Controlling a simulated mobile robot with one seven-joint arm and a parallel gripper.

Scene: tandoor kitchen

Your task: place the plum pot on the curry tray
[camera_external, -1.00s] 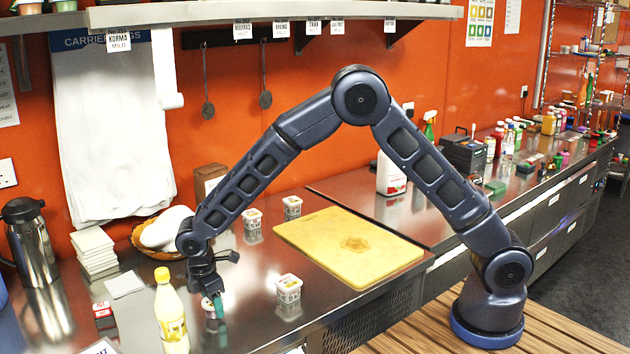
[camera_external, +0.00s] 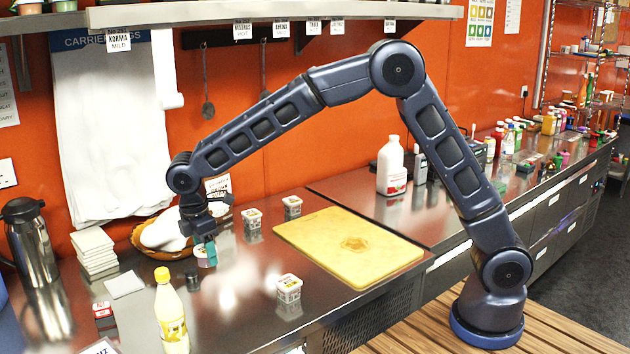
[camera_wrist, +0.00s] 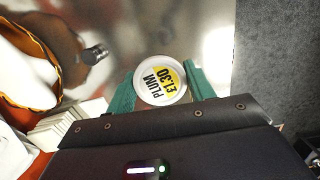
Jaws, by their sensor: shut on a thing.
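The plum pot (camera_external: 203,259) is a small white tub with a yellow-and-white lid. The pot is held above the steel counter, in front of the bread basket. The yellow board-like tray (camera_external: 300,235), which I take for the curry tray, lies flat to the right with a brownish mark in its middle. No object stands on it.
Similar white pots stand left of the tray (camera_external: 252,219), behind it (camera_external: 292,206) and in front of it (camera_external: 289,289). A yellow-capped bottle (camera_external: 170,315), a small dark item (camera_external: 192,281) and the basket (camera_external: 140,240) are near my gripper. A white jug (camera_external: 392,168) stands behind.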

